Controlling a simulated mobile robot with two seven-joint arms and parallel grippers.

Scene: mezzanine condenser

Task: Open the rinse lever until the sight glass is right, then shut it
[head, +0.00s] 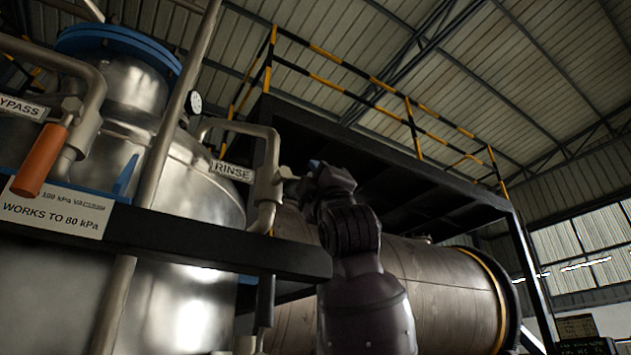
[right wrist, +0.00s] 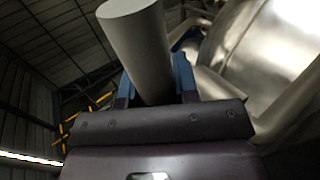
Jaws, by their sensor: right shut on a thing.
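The rinse valve sits on a grey pipe (head: 262,180) in the middle of the head view, with a white RINSE sign (head: 232,172) at its left. My right gripper (head: 312,170) is at the valve's right side, and my own gripper hides most of the lever there. In the right wrist view, the rinse lever (right wrist: 140,50) is a thick, plain grey cylinder standing between the blue fingers. My right gripper is shut on it, and its free end sticks out past the fingers. I cannot make out a sight glass in either view. My left gripper is not in view.
An orange BYPASS lever (head: 44,160) hangs at the left by its sign (head: 22,108). A round gauge (head: 194,102) tops the steel vessel (head: 195,195). A dark beam (head: 170,247) crosses in front. A large horizontal tank (head: 450,285) lies behind my right arm.

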